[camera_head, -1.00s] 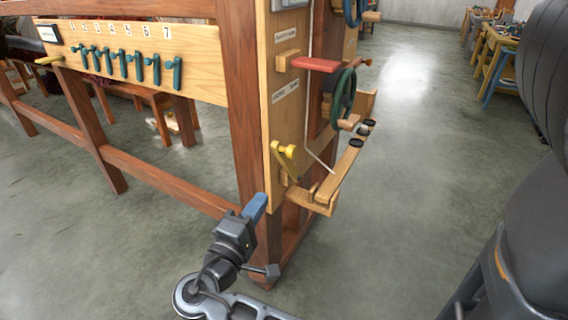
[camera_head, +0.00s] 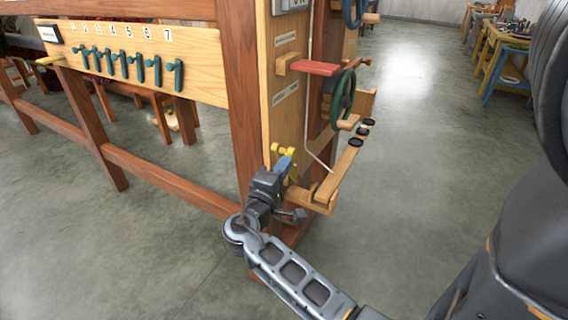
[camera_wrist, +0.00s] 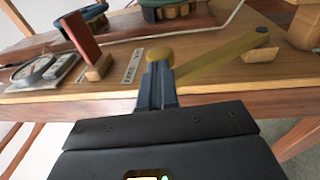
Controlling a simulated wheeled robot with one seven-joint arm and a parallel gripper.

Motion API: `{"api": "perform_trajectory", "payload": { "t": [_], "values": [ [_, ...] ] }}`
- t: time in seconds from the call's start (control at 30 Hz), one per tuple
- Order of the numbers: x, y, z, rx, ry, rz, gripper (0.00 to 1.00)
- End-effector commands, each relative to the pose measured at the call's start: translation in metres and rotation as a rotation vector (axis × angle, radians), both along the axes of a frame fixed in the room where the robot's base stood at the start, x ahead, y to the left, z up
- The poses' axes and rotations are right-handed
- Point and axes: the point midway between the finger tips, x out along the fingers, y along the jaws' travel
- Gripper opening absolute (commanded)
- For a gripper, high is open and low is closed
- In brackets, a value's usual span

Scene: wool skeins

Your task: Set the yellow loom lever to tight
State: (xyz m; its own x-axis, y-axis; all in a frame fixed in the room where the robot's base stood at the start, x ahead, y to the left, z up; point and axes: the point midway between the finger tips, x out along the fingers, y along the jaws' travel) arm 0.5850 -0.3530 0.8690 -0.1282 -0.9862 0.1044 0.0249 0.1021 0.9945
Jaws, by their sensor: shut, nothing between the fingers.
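The yellow loom lever (camera_head: 287,151) sits low on the wooden end panel of the loom. In the wrist view the lever (camera_wrist: 222,55) is a long yellow bar running from a round pivot at the upper right to a rounded yellow knob (camera_wrist: 160,54) at its left end. My gripper (camera_head: 284,165) is at the lever, its blue fingertips just below the yellow knob in the head view. In the wrist view my gripper (camera_wrist: 157,76) is shut, with its tips at the knob's lower edge. I cannot tell whether they touch. Nothing is held between the fingers.
A red lever (camera_head: 306,67) and a dark green handwheel (camera_head: 343,93) are higher on the panel. A wooden ledge (camera_head: 340,172) juts out to the right of the lever. Several green levers (camera_head: 128,66) line the long board at left. Open floor (camera_head: 430,150) lies to the right.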

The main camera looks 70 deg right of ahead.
Motion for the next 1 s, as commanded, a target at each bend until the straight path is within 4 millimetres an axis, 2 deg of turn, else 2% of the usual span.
{"api": "perform_trajectory", "payload": {
  "t": [0.43, 0.63, 0.77, 1.0],
  "values": [
    [-0.001, -0.004, 0.001, 0.001, -0.001, -0.001, 0.0],
    [-0.002, -0.01, 0.01, 0.031, -0.009, -0.002, 0.0],
    [-0.005, -0.021, 0.023, 0.085, -0.026, -0.003, 0.0],
    [-0.008, -0.056, 0.047, 0.123, -0.032, -0.004, 0.0]
  ]
}}
